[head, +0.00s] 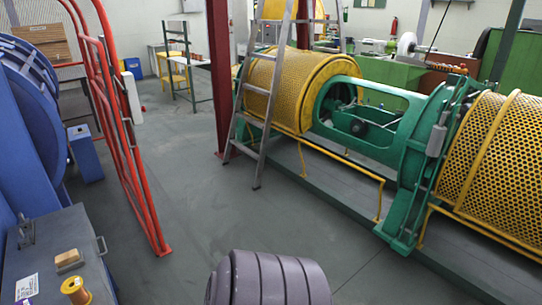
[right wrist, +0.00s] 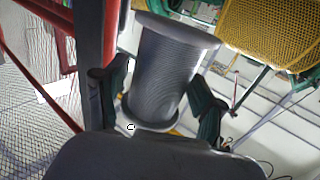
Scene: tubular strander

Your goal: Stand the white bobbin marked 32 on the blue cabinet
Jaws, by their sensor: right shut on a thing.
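In the right wrist view a grey-white bobbin (right wrist: 164,65) with wide flanges sits between the two fingers of my right gripper (right wrist: 157,80), which is shut on it. A small white mark shows on its near flange, but I cannot read a number. The bobbin and right gripper are not in the head view. My left gripper is not in view.
A red rail barrier (head: 130,150) stands just beyond the cabinet. A smaller blue box (head: 85,153) and a blue machine (head: 35,105) are behind it. A ladder (head: 262,110) leans by the yellow-green strander (head: 385,120) at right. The grey floor (head: 195,215) between is clear.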

